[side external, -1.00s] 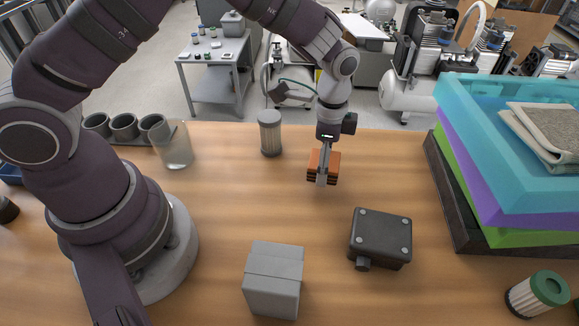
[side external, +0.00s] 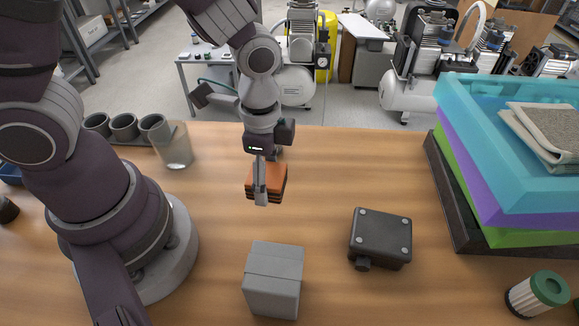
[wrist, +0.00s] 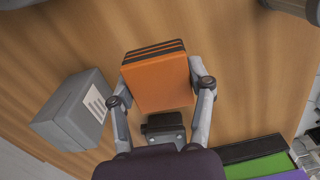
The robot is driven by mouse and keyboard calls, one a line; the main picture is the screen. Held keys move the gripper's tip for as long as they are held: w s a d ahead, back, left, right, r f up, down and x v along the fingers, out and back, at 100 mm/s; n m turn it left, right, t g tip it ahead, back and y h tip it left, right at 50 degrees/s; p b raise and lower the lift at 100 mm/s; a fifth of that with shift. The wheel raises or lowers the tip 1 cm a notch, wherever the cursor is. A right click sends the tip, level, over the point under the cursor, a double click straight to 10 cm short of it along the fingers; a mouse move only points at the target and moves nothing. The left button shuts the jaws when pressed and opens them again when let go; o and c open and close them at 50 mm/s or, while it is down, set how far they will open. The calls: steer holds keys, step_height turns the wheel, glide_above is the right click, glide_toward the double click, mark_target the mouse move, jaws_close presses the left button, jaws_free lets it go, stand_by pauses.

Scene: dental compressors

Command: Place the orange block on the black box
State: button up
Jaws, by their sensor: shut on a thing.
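The orange block (side external: 277,181) has dark stripes along one side. My gripper (side external: 261,190) is shut on it and holds it above the table; in the wrist view the block (wrist: 160,82) sits between both fingers. The black box (side external: 381,238) lies on the table to the right of and nearer the camera than my gripper, with round studs on its top corners and a knob on its front.
A grey box (side external: 273,281) stands left of the black box. Stacked coloured trays (side external: 480,205) with folded cloth are at the right. A green-capped filter (side external: 538,294) is at the front right. A glass (side external: 174,146) and grey cups (side external: 124,127) are at the back left.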

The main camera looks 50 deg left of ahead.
steer(key=w+d+r, duration=0.3)
steer(key=w+d, duration=0.2)
steer(key=d, duration=0.1)
steer(key=n, duration=0.1)
glide_toward(361, 229)
step_height(361, 229, down, 7)
steer(key=shift+f, duration=0.1)
steer(key=shift+f, duration=0.15)
steer(key=o, duration=1.2)
steer(key=shift+o, duration=0.2)
